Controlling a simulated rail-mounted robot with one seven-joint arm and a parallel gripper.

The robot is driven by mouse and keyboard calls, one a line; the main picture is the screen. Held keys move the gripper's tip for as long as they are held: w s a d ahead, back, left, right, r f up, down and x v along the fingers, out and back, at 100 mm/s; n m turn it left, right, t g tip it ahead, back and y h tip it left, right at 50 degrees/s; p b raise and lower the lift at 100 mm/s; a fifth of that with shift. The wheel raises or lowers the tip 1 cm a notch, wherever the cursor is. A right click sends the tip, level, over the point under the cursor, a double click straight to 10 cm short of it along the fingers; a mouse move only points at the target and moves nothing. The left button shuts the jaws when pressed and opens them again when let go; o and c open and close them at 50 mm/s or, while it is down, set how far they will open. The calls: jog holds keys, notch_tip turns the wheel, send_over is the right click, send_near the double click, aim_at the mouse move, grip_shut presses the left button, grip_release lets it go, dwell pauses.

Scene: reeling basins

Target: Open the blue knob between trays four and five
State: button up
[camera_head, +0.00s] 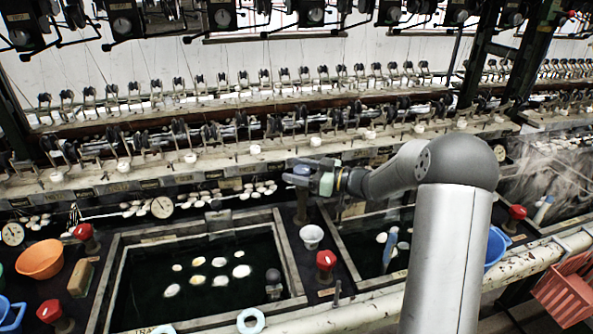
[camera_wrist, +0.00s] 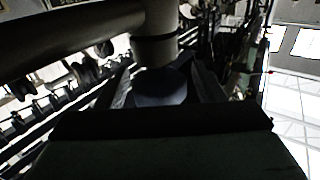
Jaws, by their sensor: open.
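The blue knob (camera_head: 301,170) sits on top of a dark upright post between two water basins, at the centre of the head view. My gripper (camera_head: 308,178) is at the knob, coming in from the right. In the wrist view the knob shows as a round blue-grey end (camera_wrist: 162,90) on a thick pipe, between the two dark fingers of my gripper (camera_wrist: 163,84). The fingers are apart, one on each side of it. I cannot tell whether either finger touches the knob. Tray numbers cannot be read.
The left basin (camera_head: 106,290) holds several white cocoons. A pale pipe (camera_head: 345,318) runs along the front. A reeling bench (camera_head: 220,165) with a row of guides lies behind.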

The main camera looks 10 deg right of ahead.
jog(key=b+v, duration=0.1)
jog(key=v, duration=1.6)
jog(key=shift+b, duration=0.35)
